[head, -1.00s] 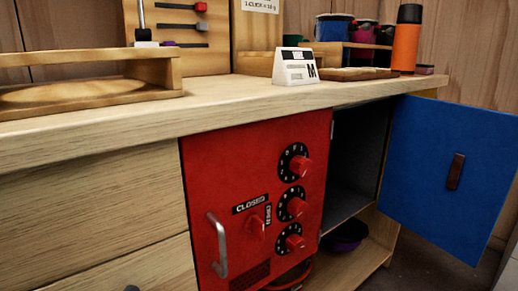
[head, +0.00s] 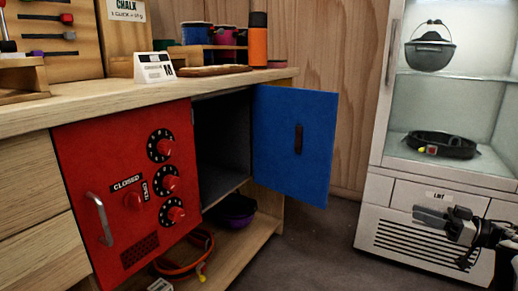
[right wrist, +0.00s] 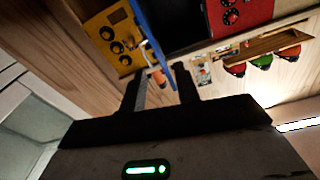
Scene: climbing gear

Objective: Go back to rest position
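My right gripper (head: 430,215) is at the lower right of the head view, in front of the white glass-fronted cabinet. In the right wrist view its two dark fingers (right wrist: 160,92) stand apart with nothing between them. The red door (head: 130,190) with its dials and handle is on the bench front. The blue door (head: 295,145) is swung open, and the dark compartment (head: 224,145) beside it looks empty. My left gripper is not in view.
The white cabinet (head: 375,205) holds a dark pot (head: 430,50) and a coiled black belt (head: 440,145). A purple bowl (head: 235,210) and an orange strap (head: 190,255) lie on the low shelf. An orange bottle (head: 258,40) stands on the bench. The floor between bench and cabinet looks clear.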

